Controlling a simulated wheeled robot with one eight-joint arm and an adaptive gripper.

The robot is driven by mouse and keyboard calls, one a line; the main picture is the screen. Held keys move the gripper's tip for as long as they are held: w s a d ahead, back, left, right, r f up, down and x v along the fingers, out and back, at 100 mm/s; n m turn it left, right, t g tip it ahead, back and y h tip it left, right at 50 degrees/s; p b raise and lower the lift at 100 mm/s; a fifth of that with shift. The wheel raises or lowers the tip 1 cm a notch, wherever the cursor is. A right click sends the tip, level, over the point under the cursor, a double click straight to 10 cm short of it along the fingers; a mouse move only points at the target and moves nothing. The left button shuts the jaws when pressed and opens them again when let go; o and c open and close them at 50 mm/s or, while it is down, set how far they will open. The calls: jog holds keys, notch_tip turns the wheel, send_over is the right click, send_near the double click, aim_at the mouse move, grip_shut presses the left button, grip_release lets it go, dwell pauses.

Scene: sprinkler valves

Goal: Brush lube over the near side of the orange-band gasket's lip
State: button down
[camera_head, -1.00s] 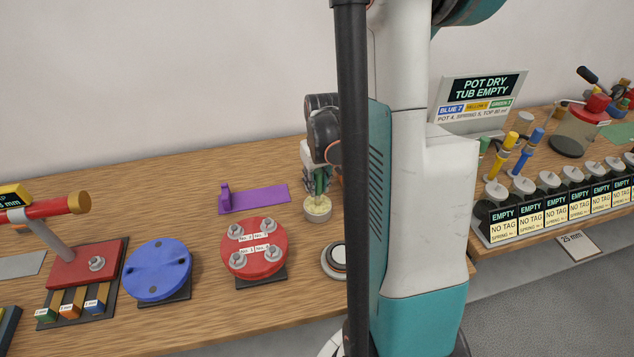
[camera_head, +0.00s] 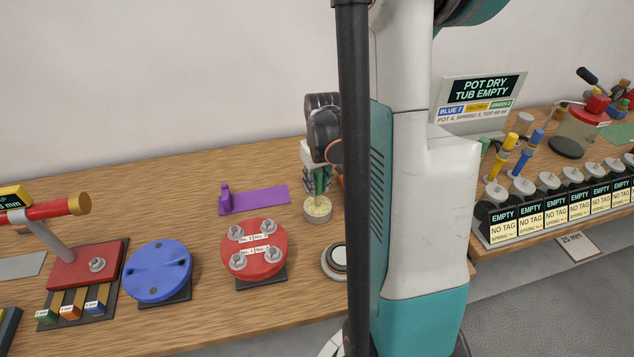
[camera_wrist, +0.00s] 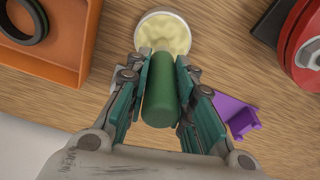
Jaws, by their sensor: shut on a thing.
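My gripper (camera_wrist: 158,70) is shut on a brush with a thick green handle (camera_wrist: 160,92). In the head view my gripper (camera_head: 318,180) points down over a small round tub of pale yellow lube (camera_head: 318,210). The tub (camera_wrist: 163,35) lies just beyond the fingertips in the wrist view. The brush's bristles are hidden, so I cannot tell whether they touch the lube. I cannot make out an orange-band gasket. A dark ring with a green band (camera_wrist: 40,30) lies in an orange tray (camera_wrist: 80,45) at the wrist view's upper left.
A purple holder (camera_head: 255,198) lies behind a red disc (camera_head: 254,250) with several fittings. A blue disc (camera_head: 158,270) stands left of it. A round black-and-white piece (camera_head: 336,260) is partly hidden by my body. A sign reads "POT DRY, TUB EMPTY" (camera_head: 483,92).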

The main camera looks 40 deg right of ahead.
aim_at(317, 170)
jog(key=shift+r+p, duration=2.05)
jog(key=shift+r, duration=1.2)
jog(key=shift+f, duration=0.1)
